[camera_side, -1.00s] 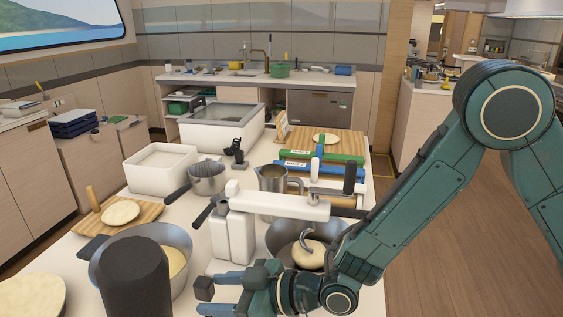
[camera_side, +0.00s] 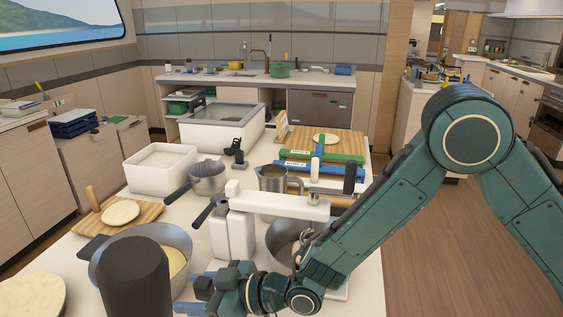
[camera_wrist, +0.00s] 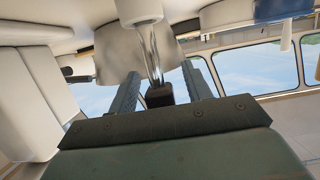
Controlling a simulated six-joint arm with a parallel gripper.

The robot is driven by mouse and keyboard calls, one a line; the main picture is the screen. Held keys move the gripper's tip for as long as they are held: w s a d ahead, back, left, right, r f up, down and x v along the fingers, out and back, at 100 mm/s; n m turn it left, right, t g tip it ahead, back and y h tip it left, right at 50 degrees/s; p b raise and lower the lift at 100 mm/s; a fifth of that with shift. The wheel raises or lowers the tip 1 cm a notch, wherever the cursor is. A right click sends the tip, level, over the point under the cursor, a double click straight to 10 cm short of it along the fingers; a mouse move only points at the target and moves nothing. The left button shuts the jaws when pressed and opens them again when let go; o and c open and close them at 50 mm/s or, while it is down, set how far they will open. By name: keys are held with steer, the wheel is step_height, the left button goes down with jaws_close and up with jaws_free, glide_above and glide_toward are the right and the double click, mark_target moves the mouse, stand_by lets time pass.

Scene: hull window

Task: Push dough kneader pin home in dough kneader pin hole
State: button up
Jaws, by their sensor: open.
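The white dough kneader (camera_side: 275,206) stands on the worktop, its arm above a metal bowl (camera_side: 276,236). A dark bar (camera_side: 205,212) sticks out at its left; I cannot tell whether this is the pin. My gripper (camera_side: 195,296) is low in front of the kneader, pointing left, with its fingers apart. In the wrist view my open fingers (camera_wrist: 163,88) stand either side of a small dark block (camera_wrist: 158,96) below a shiny metal rod (camera_wrist: 153,55). I cannot tell whether the block is the pin or whether the fingers touch it. The pin hole is not discernible.
A metal bowl with dough (camera_side: 176,237) and a dark upright cylinder (camera_side: 136,280) stand at the front left, close to my gripper. A saucepan (camera_side: 208,180), a metal jug (camera_side: 272,178) and a white tub (camera_side: 160,168) stand behind.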

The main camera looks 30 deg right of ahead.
stand_by(0.4)
jaws_close()
steer(key=shift+r, duration=0.2)
step_height(320, 180, up, 20)
steer(key=shift+f, duration=0.15)
stand_by(0.7)
stand_by(0.5)
